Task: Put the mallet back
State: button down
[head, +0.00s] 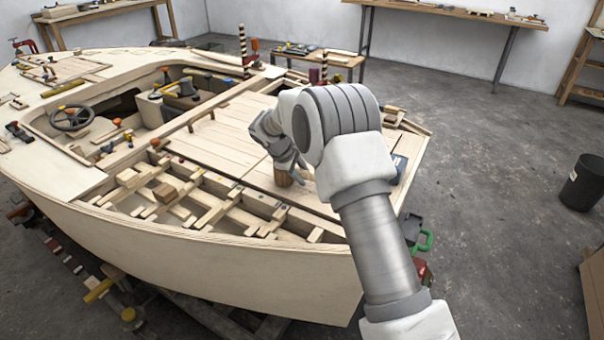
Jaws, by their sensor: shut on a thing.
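My gripper (287,164) is over the rear deck of the plywood hull (230,260), pointing down. It is shut on a small brown wooden piece, which looks like the mallet (283,178). Only a short block of it shows below the fingers; the rest is hidden by the gripper, so I cannot tell how it lies. It is low, close to or on the pale deck planks (222,143); I cannot tell whether it touches them. My arm crosses the right part of the hull and hides some of the stern.
Open hull ribs (150,195) lie left of my gripper, with a loose brown block (165,193) on them. A blue flat case (398,168) lies at the stern. Several tools line the hull edges. A low bench (335,60) stands behind. The floor at right is clear up to a black bin (582,183).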

jog(key=shift+f, duration=0.2)
jog(key=c, duration=0.5)
grip_release()
